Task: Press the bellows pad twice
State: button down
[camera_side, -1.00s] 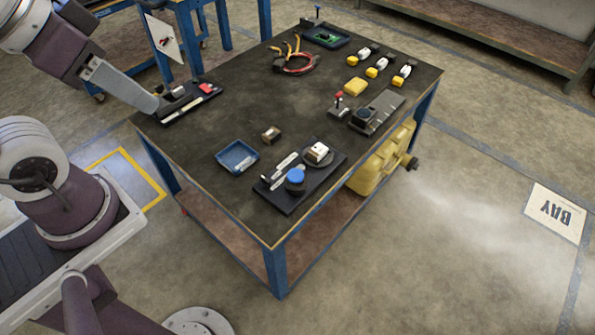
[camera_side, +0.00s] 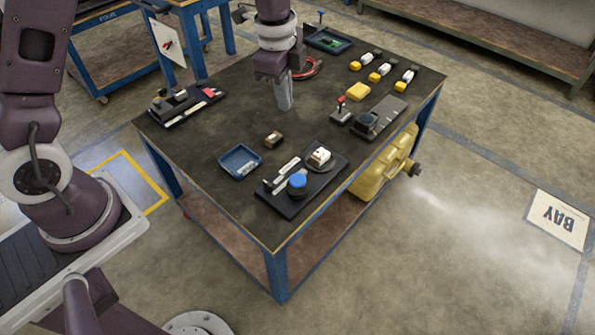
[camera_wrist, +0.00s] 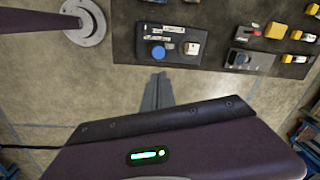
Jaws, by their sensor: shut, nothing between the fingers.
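My gripper (camera_side: 284,104) is shut and empty, pointing down above the middle of the dark table; its closed fingers also show in the wrist view (camera_wrist: 158,92). A dark, raised pad (camera_side: 366,121) sits on a grey plate (camera_side: 388,108) near the table's right edge; it looks like the bellows pad, but it is too small to be sure. It also shows in the wrist view (camera_wrist: 239,60). My gripper is apart from it, to its left in the side view. A blue round cap (camera_side: 297,181) stands on a black board (camera_side: 325,181) at the front.
A small red-topped lever (camera_side: 341,108) stands close beside the grey plate. A yellow block (camera_side: 358,91), a blue tray (camera_side: 240,160) and a small brown block (camera_side: 274,140) lie on the table (camera_side: 225,110). A yellow tank (camera_side: 380,172) sits below its right edge, with pale mist beside it.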

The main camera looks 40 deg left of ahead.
aim_at(297, 179)
jog(key=w+f+m+g, duration=0.1)
jog(key=w+f+m, duration=0.2)
jog(key=f, duration=0.9)
jog(key=shift+d+m, duration=0.4)
jog(key=shift+m, duration=0.1)
notch_tip(297, 179, down, 14)
jog(key=shift+s+f, duration=0.1)
jog(key=shift+f, duration=0.9)
notch_tip(297, 179, up, 14)
jog(key=shift+r, duration=0.2)
